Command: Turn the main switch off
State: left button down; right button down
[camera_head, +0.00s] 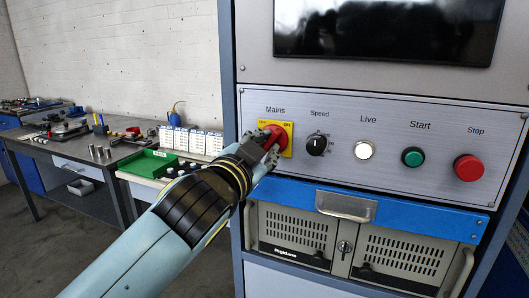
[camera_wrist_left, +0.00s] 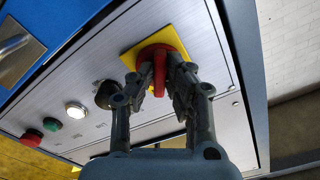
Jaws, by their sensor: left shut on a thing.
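The main switch (camera_head: 273,135) is a red rotary knob on a yellow plate (camera_head: 288,139) under the label "Mains", at the left of the control panel. My left gripper (camera_head: 264,141) reaches it from the lower left and partly hides it. In the left wrist view the red main switch (camera_wrist_left: 158,68) shows with its handle between the fingers of my left gripper (camera_wrist_left: 160,84), which is shut on it. The knob's exact setting is hard to tell, as the fingers cover part of the plate. My right gripper is in neither view.
Right of the switch on the panel are a black speed knob (camera_head: 316,145), a lit white Live lamp (camera_head: 364,150), a green Start button (camera_head: 413,157) and a red Stop button (camera_head: 468,167). A blue drawer front (camera_head: 400,215) lies below. A workbench (camera_head: 75,150) stands at left.

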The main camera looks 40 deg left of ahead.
pick_arm(q)
jog(key=n, duration=0.1)
jog(key=n+b, duration=0.2)
jog(key=shift+d+f+n, duration=0.1)
jog(key=shift+f+n, duration=0.15)
jog(key=shift+n, duration=0.05)
jog(key=n+b, duration=0.3)
jog(key=n, duration=0.5)
jog(key=shift+d+b, duration=0.15)
jog(key=shift+b, duration=0.2)
jog(key=shift+w+r+n+b, duration=0.1)
jog(key=shift+n+b, duration=0.55)
jog(key=shift+n, duration=1.35)
jog(key=shift+d, duration=0.1)
jog(key=c, duration=1.3)
grip_release()
jog(key=shift+r, duration=0.1)
jog(key=shift+c, duration=0.2)
